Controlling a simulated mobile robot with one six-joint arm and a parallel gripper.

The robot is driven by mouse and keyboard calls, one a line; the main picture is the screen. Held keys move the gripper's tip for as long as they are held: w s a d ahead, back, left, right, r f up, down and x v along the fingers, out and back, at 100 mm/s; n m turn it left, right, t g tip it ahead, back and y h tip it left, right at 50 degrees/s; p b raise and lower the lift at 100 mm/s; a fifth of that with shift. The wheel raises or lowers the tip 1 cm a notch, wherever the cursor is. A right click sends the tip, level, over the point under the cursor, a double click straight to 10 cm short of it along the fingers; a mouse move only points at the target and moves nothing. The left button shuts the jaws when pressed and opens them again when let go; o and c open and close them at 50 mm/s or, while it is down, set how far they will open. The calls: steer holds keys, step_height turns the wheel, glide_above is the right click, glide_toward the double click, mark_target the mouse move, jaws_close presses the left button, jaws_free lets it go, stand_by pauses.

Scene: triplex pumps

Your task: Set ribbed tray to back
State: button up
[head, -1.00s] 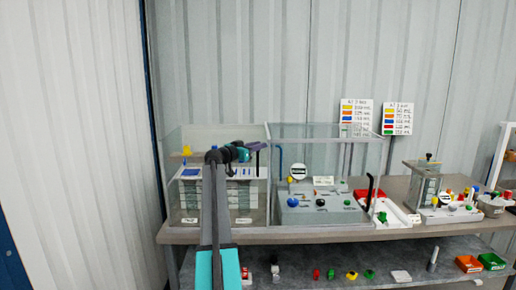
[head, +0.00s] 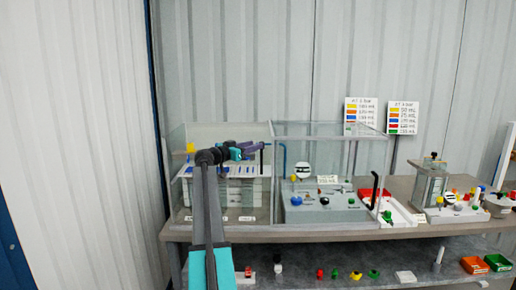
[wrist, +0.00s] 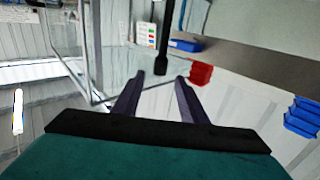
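I cannot tell for sure which thing is the ribbed tray. The left clear tank (head: 178,205) holds a pale layered block (head: 238,192) with blue strips on its top; ribs are too small to make out. My gripper (head: 262,148) is above this block, at the height of the tank's upper part, near the divide to the right tank. In the wrist view my gripper (wrist: 160,88) has its two purple fingers apart with nothing clasped between them. A dark upright rod with a thick black end (wrist: 161,62) shows just beyond the fingertips. My arm hides part of the block.
Two colour-chart signs (head: 404,117) stand behind. A small apparatus (head: 432,185) is at the right. The lower shelf (head: 345,258) carries small coloured parts and bins (head: 474,265).

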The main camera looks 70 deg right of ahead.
steer(key=b+v, duration=0.1)
steer(key=v, duration=0.7)
steer(key=shift+b, duration=0.35)
